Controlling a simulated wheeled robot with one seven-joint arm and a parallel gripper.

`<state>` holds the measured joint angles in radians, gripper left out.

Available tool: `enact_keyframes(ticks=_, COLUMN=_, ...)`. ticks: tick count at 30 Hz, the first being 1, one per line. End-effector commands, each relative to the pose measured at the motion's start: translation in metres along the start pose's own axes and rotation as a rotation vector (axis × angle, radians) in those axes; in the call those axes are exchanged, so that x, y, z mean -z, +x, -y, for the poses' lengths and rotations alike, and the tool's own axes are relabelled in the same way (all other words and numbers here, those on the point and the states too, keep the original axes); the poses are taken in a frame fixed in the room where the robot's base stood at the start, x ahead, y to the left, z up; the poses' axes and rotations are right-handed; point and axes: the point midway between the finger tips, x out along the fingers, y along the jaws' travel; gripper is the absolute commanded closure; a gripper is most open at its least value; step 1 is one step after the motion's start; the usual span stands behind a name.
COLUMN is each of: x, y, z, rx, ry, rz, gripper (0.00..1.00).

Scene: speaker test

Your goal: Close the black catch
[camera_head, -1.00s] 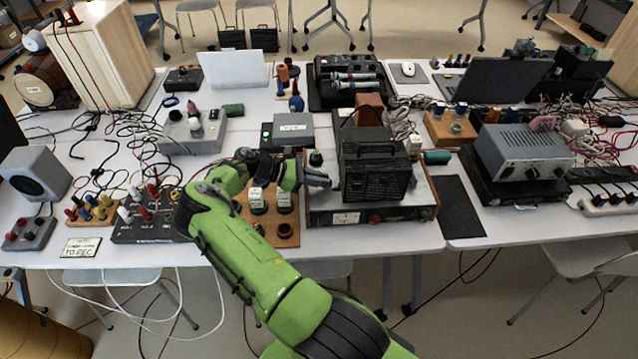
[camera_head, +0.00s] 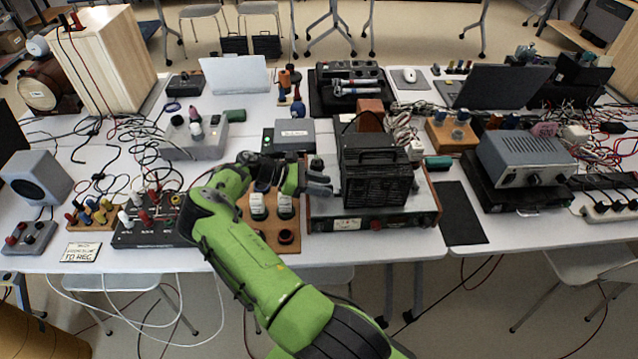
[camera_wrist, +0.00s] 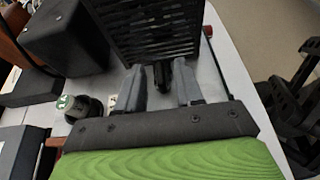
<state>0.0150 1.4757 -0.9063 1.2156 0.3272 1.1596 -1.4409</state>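A black ribbed box (camera_head: 375,172) stands on a grey-topped unit with a red knob on its front. In the wrist view, the box's slatted face (camera_wrist: 150,30) is ahead of my gripper (camera_wrist: 160,86). A small black part, which looks like the catch (camera_wrist: 162,74), sticks out from the box's lower edge between my two grey fingertips. My gripper is open, with a finger on each side of this part; I cannot tell whether either touches it. In the head view, my gripper (camera_head: 322,184) is just left of the box, and the catch cannot be made out.
A dark round knob (camera_wrist: 84,108) with a green and white top stands left of my fingers. A wooden board (camera_head: 287,238) with sockets lies beside my arm. A black mat (camera_head: 462,212) lies right of the unit. Cables clutter the left table.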

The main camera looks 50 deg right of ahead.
Motion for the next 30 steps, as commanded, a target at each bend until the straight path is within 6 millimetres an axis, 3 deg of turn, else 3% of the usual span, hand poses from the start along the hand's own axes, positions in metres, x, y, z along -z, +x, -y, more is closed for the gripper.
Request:
enact_keyframes(ticks=5, x=0.0, y=-0.021, z=-0.001, rx=-0.005, ry=-0.001, rz=-0.001, gripper=0.64)
enact_keyframes(ticks=12, x=0.0, y=-0.089, z=-0.002, rx=-0.008, ry=0.001, rz=-0.001, gripper=0.64)
enact_keyframes(ticks=18, x=0.0, y=-0.135, z=-0.001, rx=-0.005, ry=0.001, rz=0.001, gripper=0.64)
enact_keyframes(ticks=24, x=0.001, y=-0.153, z=-0.001, rx=-0.001, ry=0.001, rz=0.0, gripper=0.64)
enact_keyframes(ticks=30, x=0.0, y=-0.157, z=0.0, rx=0.0, ry=0.001, rz=0.002, gripper=0.64)
